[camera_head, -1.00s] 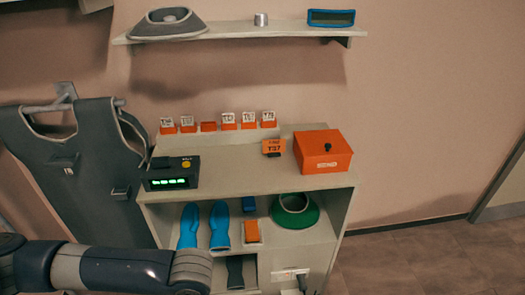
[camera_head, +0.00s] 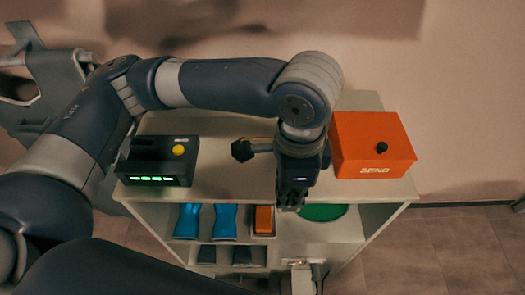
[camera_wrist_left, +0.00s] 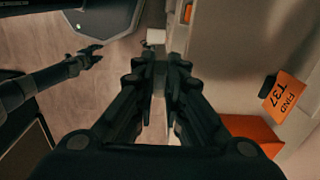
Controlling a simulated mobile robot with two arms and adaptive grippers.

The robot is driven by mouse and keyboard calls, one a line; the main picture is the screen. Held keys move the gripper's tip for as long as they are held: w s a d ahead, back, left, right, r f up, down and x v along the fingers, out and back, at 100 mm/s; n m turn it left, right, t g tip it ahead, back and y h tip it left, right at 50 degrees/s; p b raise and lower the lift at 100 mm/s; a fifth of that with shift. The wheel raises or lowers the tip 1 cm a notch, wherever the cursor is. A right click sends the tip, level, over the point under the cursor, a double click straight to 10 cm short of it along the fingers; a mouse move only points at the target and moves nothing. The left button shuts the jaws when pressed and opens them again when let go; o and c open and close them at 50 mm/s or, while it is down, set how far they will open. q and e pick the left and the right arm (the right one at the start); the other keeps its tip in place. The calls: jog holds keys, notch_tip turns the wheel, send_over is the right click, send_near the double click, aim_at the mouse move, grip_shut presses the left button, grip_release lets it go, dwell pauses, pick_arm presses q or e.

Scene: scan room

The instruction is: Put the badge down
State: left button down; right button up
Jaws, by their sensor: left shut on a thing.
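My left gripper (camera_head: 291,200) points down at the front edge of the cabinet top, left of the orange SEND box. It also shows in the left wrist view (camera_wrist_left: 160,65), with its fingers close together. It is shut on the badge, which the fingers hide almost wholly. My right gripper (camera_wrist_left: 92,54) shows small at the left of the left wrist view, its fingers apart and nothing seen between them.
The orange SEND box (camera_head: 372,145) and a dark device with green lights (camera_head: 158,160) stand on the cabinet top (camera_head: 220,178). The orange FIND T37 card (camera_wrist_left: 285,97) shows in the left wrist view.

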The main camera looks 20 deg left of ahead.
pick_arm(q)
jog(key=w+a+f+p, duration=0.1)
jog(key=w+a, duration=0.2)
jog(key=w, duration=0.1)
jog(key=w+a+f+p, duration=0.1)
jog(key=w+a, duration=0.2)
jog(key=w, duration=0.1)
jog(key=w+a+f+p, duration=0.1)
jog(key=w+a, duration=0.3)
jog(key=shift+w+a+f+p, duration=0.1)
jog(key=shift+w+f+p, duration=0.05)
jog(key=shift+f+p, duration=0.25)
jog(key=shift+f, duration=0.45)
pick_arm(e)
jog(key=r, duration=0.2)
jog(key=s+r, duration=0.1)
jog(key=shift+a+r, duration=0.3)
pick_arm(q)
jog(key=c, duration=2.1)
grip_release()
jog(key=shift+f, duration=0.1)
jog(key=o, duration=0.4)
jog(key=shift+o, duration=0.2)
pick_arm(e)
jog(key=shift+s+d, duration=0.1)
jog(key=shift+d, duration=0.05)
